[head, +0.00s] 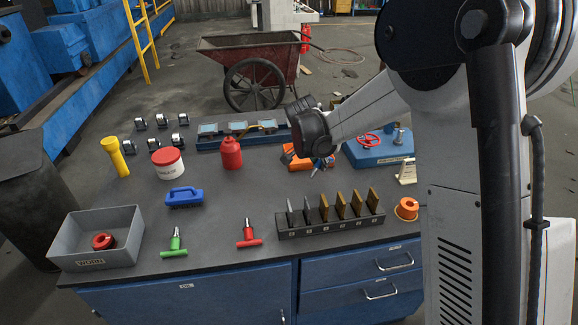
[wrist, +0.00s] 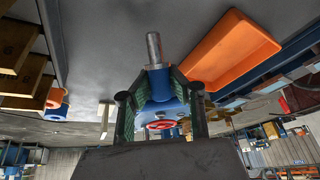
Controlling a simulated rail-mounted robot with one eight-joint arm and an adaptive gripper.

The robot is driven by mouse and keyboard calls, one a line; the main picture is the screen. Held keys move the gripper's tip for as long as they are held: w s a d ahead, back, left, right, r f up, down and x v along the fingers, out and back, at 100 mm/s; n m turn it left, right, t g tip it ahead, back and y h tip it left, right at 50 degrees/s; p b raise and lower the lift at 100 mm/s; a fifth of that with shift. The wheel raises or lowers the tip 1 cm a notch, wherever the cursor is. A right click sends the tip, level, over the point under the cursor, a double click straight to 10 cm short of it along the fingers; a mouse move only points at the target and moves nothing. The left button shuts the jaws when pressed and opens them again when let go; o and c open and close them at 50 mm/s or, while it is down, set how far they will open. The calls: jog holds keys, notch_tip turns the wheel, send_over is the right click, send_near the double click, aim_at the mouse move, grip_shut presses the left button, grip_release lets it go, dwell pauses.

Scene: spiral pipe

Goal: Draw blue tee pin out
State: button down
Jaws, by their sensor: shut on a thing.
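My gripper (head: 318,163) is low over the back right part of the bench, in front of the orange tray. In the wrist view my gripper (wrist: 160,100) has its two fingers closed on either side of the blue tee pin (wrist: 158,88). The pin's grey metal shank (wrist: 154,48) sticks out past the fingertips, its end in plain sight and not in any hole. I cannot tell whether the shank touches the bench.
The orange tray (head: 298,163) is close beside my gripper. A blue fixture (head: 375,153) with a red handwheel stands right. A black rack (head: 330,224) of upright plates stands in front. Green (head: 175,242) and red (head: 248,234) tee pins lie left of it, near the grey bin (head: 75,240).

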aim_at(283, 188)
jog(key=a+g+y, duration=0.1)
jog(key=a, duration=0.2)
jog(key=a+m+g+y, duration=0.1)
jog(key=a, duration=0.3)
jog(key=a+m+g+y, duration=0.1)
jog(key=a+y, duration=0.1)
jog(key=a, duration=0.2)
jog(key=shift+s+a+f+g, duration=0.15)
jog(key=shift+s+f+g, duration=0.15)
jog(key=shift+s+f, duration=0.1)
jog(key=shift+f+b, duration=1.25)
jog(key=shift+f, duration=1.95)
jog(key=c, duration=1.6)
grip_release()
jog(key=r, duration=0.8)
jog(key=d+r, duration=0.1)
jog(key=r, duration=0.3)
jog(key=shift+s, duration=0.15)
jog(key=shift+d, duration=0.1)
